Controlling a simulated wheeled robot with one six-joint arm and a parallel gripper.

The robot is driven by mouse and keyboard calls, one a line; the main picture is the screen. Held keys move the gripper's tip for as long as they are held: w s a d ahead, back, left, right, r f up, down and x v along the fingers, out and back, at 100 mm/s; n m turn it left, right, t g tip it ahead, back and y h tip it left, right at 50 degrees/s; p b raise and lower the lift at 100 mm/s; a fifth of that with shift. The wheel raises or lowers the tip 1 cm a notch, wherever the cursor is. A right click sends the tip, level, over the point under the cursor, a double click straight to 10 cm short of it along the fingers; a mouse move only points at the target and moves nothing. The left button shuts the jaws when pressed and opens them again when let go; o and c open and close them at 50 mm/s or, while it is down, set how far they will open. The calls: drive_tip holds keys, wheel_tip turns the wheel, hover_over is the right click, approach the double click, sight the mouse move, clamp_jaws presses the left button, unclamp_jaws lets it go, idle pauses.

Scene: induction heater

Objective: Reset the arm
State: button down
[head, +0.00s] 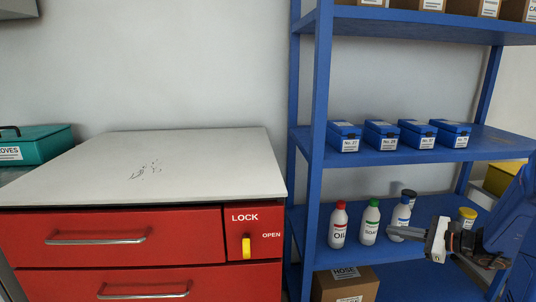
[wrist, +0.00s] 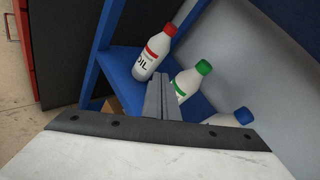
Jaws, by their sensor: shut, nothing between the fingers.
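My gripper (head: 393,234) is at the lower right in the head view, in front of the blue shelf (head: 365,158). In the wrist view its fingers (wrist: 161,92) are together and hold nothing. They point toward the gap between the oil bottle (wrist: 153,53) with a red cap and the bottle with a green cap (wrist: 188,81). A blue-capped bottle (head: 402,215) stands just behind the gripper in the head view. I cannot tell whether the gripper touches it.
Several blue boxes (head: 381,136) stand on the middle shelf, and a hose carton (head: 345,286) is below. A red cabinet (head: 115,240) with a white top and a yellow lock knob (head: 246,248) is at left. A teal box (head: 45,143) is at far left. The cabinet top is clear.

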drive_tip(key=s+a+r+n+g+h, duration=0.2)
drive_tip(key=s+a+n+g, duration=0.5)
drive_tip(key=s+a+n, duration=0.65)
drive_tip(key=s+r+n+t+h, duration=0.1)
drive_tip(key=s+n+h, duration=0.7)
drive_tip(key=s, duration=0.8)
drive_tip(key=shift+s+r+n, duration=0.35)
drive_tip(key=shift+s+r, duration=0.05)
drive_tip(key=shift+r, duration=0.15)
